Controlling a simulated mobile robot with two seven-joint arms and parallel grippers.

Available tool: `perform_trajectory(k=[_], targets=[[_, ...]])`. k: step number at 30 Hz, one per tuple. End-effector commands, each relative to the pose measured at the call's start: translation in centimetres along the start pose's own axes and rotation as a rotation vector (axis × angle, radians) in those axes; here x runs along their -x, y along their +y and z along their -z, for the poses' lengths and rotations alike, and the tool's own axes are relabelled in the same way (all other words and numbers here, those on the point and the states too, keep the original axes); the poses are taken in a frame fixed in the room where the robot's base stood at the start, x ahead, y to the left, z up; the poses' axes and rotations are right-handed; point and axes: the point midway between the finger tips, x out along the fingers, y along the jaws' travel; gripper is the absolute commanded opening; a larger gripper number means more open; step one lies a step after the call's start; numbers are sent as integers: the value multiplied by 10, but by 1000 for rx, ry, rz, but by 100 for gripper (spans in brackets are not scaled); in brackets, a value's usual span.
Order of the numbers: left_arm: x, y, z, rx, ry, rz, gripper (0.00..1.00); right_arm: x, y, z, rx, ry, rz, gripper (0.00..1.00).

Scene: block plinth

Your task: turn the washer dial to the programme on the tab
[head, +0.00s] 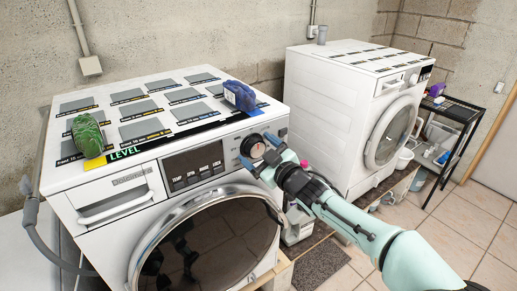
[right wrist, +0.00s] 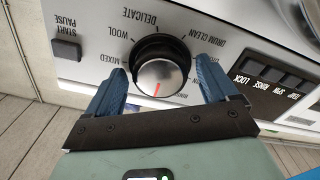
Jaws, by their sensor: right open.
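The washer dial (right wrist: 163,80) is a round silver knob with a dark collar. Its red mark points toward the bottom of the right wrist view, slightly left. MIXED, WOOL, DELICATE and DRUM CLEAN are printed around it, upside down. My right gripper (right wrist: 161,68) is open, its blue fingers on either side of the dial; contact cannot be told. In the head view the dial (head: 253,146) is on the front panel of the left washer (head: 120,190), with my right gripper (head: 260,154) at it. I cannot make out a programme tab. My left gripper is not seen.
On the washer top lie a green bundle (head: 87,135), a blue-purple bundle (head: 240,95) and several grey labelled panels. Dark option buttons (right wrist: 270,75) sit beside the dial, and a START PAUSE button (right wrist: 66,50) too.

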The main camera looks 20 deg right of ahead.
Motion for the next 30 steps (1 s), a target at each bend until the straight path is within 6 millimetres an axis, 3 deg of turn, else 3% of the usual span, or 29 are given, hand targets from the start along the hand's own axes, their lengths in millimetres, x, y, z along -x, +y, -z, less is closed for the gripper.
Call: perform_trajectory(k=[8, 13, 14, 23, 30], targets=[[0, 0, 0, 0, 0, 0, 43, -2, 0, 0, 0, 0, 0, 86], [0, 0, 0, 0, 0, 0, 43, -2, 0, 0, -1, 0, 0, 34], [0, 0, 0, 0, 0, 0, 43, -2, 0, 0, -1, 0, 0, 31], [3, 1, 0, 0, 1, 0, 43, -1, 0, 0, -28, -1, 0, 31], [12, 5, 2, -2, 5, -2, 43, -2, 1, 1, -148, -1, 0, 31]])
